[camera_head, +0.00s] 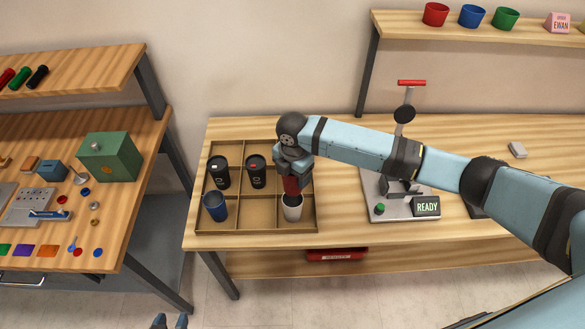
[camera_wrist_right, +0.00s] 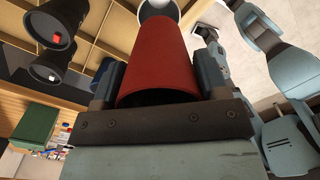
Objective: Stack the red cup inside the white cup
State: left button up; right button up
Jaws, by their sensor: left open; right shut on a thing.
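My right gripper (camera_head: 293,172) is shut on the red cup (camera_head: 292,187) and holds it over the front right of the tray. The white cup (camera_head: 292,211) stands upright in the tray's front right compartment, its dark opening just below the red cup. In the right wrist view the red cup (camera_wrist_right: 160,55) fills the space between the fingers, and a sliver of the white cup (camera_wrist_right: 158,8) shows past its far end. I cannot tell whether the red cup's end is above the rim or slightly inside it. My left gripper (camera_head: 169,321) is open and empty at the bottom edge.
The divided wooden tray (camera_head: 258,232) also holds two black cups (camera_head: 220,176) and (camera_head: 256,175) at the back and a blue cup (camera_head: 215,206) at front left. A press machine (camera_head: 400,200) with a READY display stands right of the tray.

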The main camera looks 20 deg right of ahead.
jog(key=shift+w+f, duration=0.1)
jog(key=shift+f, duration=0.15)
jog(key=shift+f+b, duration=0.55)
jog(key=shift+b, duration=0.3)
notch_tip(320, 180, down, 3)
jog(key=b, duration=0.3)
pick_arm(q)
jog(key=shift+w+d+f, duration=0.1)
jog(key=shift+f, duration=0.65)
jog(key=shift+w+d+f, duration=0.15)
jog(key=shift+f, duration=0.6)
jog(key=shift+w+d+f, duration=0.1)
jog(key=shift+f, duration=0.65)
pick_arm(e)
jog(key=shift+f, duration=0.8)
pick_arm(q)
jog(key=shift+a, duration=0.15)
jog(key=shift+r, duration=0.35)
jog(key=shift+f+b, duration=0.35)
jog(key=shift+f, duration=0.2)
pick_arm(e)
jog(key=shift+f, duration=1.75)
jog(key=o, duration=0.7)
jog(key=shift+o, duration=0.4)
